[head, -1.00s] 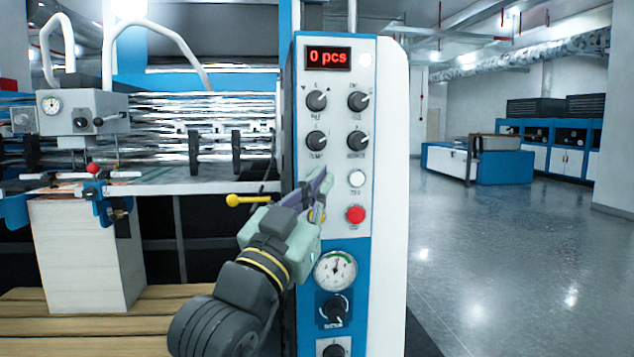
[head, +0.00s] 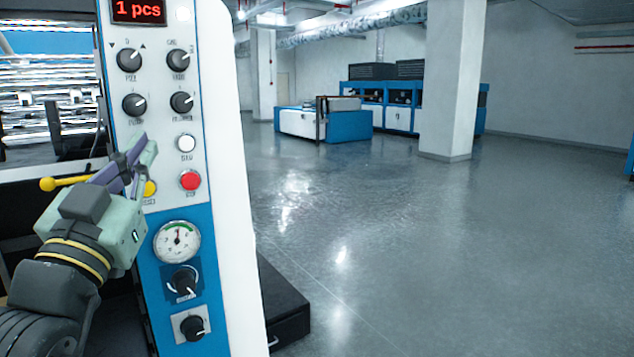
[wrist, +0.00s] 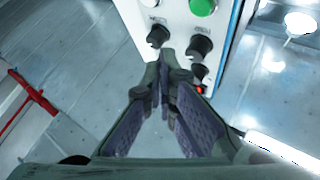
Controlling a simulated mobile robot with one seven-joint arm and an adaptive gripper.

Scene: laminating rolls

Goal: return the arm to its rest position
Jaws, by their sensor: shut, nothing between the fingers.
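My gripper (head: 138,152) is at the left of the head view, in front of the blue and white control panel (head: 222,235). Its fingers are shut and empty, pointing up and to the right, close to the panel; whether they touch it I cannot tell. A yellow button (head: 149,189) is partly hidden by the gripper. In the wrist view, the shut fingertips (wrist: 162,70) lie over the lower end of a panel with dark knobs (wrist: 158,36) and a green button (wrist: 203,6).
The panel has a red button (head: 190,180), a white button (head: 186,143), a gauge (head: 177,241) and a display (head: 138,11) reading "1 pcs". A yellow-knobbed lever (head: 48,184) is beside my gripper. Open floor (head: 400,250) lies to the right.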

